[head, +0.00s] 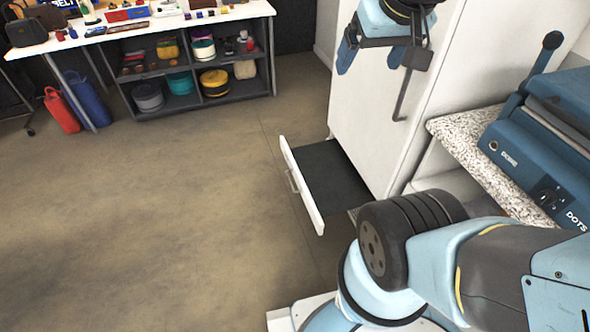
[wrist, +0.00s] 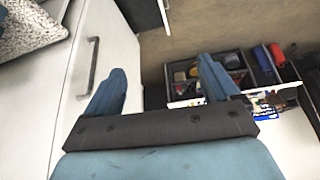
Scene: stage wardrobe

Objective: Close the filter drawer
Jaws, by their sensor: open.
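The filter drawer (head: 301,189) is pulled out at the bottom of a tall white cabinet (head: 365,110). Its front is white with a bar handle (head: 292,181), and its dark inside looks empty. In the wrist view part of the drawer (wrist: 163,14) shows at the top edge, cut off by the frame. My gripper (head: 372,62) is open and empty, high in front of the cabinet, well above the drawer and apart from it. In the wrist view its two blue fingers (wrist: 163,84) are spread, with nothing between them.
A long dark handle (head: 404,92) sits on the cabinet's upper door. A speckled counter with a blue machine (head: 550,140) stands at the right. A cluttered table with shelves (head: 190,72) stands at the back left. The floor (head: 150,220) left of the drawer is clear.

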